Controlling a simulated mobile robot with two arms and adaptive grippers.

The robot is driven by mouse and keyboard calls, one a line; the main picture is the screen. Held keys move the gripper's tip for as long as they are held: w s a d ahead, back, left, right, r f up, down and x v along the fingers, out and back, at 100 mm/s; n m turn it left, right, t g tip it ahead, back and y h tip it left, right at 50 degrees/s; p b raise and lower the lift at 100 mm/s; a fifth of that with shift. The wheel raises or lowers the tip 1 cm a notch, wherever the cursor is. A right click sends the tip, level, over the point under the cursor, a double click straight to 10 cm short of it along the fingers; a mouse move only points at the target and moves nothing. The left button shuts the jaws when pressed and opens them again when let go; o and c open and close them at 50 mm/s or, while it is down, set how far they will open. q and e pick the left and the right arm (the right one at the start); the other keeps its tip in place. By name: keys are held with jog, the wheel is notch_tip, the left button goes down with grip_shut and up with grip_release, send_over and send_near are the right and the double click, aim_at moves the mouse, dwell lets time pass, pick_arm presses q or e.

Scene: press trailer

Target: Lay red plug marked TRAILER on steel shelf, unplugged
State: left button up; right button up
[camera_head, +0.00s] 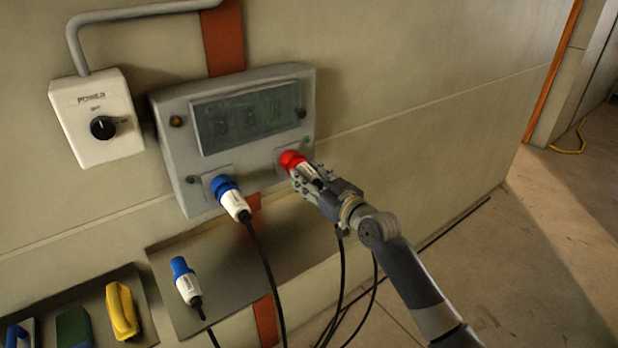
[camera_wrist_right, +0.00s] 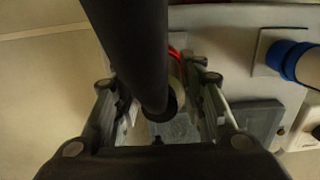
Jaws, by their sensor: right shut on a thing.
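The red plug (camera_head: 293,161) is at the right socket of the grey wall panel box (camera_head: 173,118), its red end against the socket. My right gripper (camera_head: 308,180) is shut on the plug's pale body. In the right wrist view the red plug (camera_wrist_right: 174,54) shows between the fingers, mostly hidden by a thick dark cable. The writing on it is too small to read. The steel shelf (camera_head: 225,275) sticks out from the wall below the box; a blue-ended plug (camera_head: 186,280) lies at its left. My left gripper is not in view.
Another blue plug (camera_head: 229,197) sits in the left socket, its cable hanging across the shelf front. A white POWER switch box (camera_head: 95,120) is at upper left. A tray (camera_head: 150,318) with a yellow-handled thing (camera_head: 122,311) is at lower left. The shelf's middle and right look mostly clear.

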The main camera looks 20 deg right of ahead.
jog(key=shift+s, duration=0.15)
jog(key=shift+s+d, duration=0.15)
jog(key=shift+s, duration=0.05)
jog(key=shift+s+d+r+p, duration=0.1)
jog(key=shift+s+d+p, duration=0.1)
jog(key=shift+s+p, duration=0.25)
jog(key=shift+p+v, duration=0.95)
jog(key=shift+v, duration=1.95)
jog(key=g+b, duration=0.1)
jog(key=b, duration=0.6)
send_over(314, 239)
notch_tip(314, 239, down, 9)
notch_tip(314, 239, down, 9)
jog(key=b, duration=0.8)
